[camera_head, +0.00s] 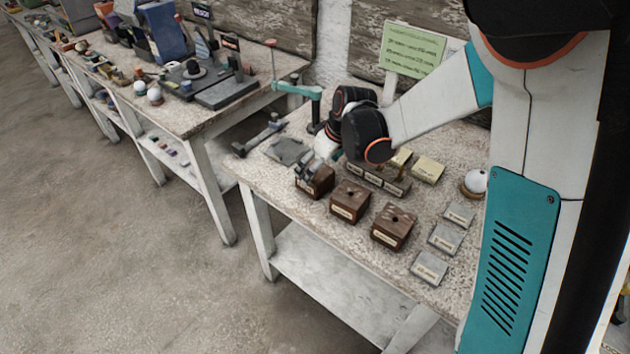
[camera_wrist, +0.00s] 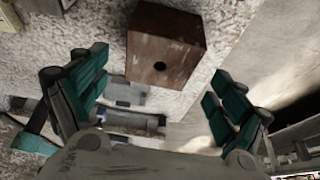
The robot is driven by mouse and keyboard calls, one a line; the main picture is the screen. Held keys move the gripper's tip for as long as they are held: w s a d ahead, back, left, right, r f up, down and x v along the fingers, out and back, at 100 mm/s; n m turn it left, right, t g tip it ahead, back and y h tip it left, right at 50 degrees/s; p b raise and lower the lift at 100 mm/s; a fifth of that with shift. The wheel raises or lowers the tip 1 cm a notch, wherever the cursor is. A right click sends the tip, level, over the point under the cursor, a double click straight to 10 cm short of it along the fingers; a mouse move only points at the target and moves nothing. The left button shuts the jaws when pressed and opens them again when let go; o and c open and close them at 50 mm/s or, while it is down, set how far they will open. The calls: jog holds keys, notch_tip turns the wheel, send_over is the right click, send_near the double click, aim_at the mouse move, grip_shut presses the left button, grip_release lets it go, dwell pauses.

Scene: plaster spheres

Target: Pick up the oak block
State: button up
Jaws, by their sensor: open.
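Three brown wooden blocks, each with a hole in the top and a small pale label, stand in a row near the front edge of the table: a left one (camera_head: 318,186), a middle one (camera_head: 350,203) and a right one (camera_head: 393,228). The labels are too small to read, so I cannot tell which block is oak. My gripper (camera_head: 312,165) is open and low over the left block, partly hiding its top. In the wrist view, one brown block with a dark hole (camera_wrist: 165,40) lies beyond my spread, empty fingers (camera_wrist: 155,75).
Several pale flat plates (camera_head: 445,238) lie right of the blocks. Small labelled pieces stand behind them. A white sphere (camera_head: 475,181) on a round base sits at the right. A green sign (camera_head: 411,52) stands at the back. Grey tools lie at the table's left end.

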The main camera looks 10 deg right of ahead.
jog(key=x, duration=0.1)
jog(key=b+x, duration=0.1)
jog(key=x, duration=0.1)
jog(key=b+x, duration=0.1)
jog(key=x, duration=0.1)
jog(key=shift+s+d+f, duration=0.2)
jog(key=shift+s+d, duration=0.05)
jog(key=shift+d, duration=0.05)
jog(key=shift+r, duration=0.1)
jog(key=c, duration=1.3)
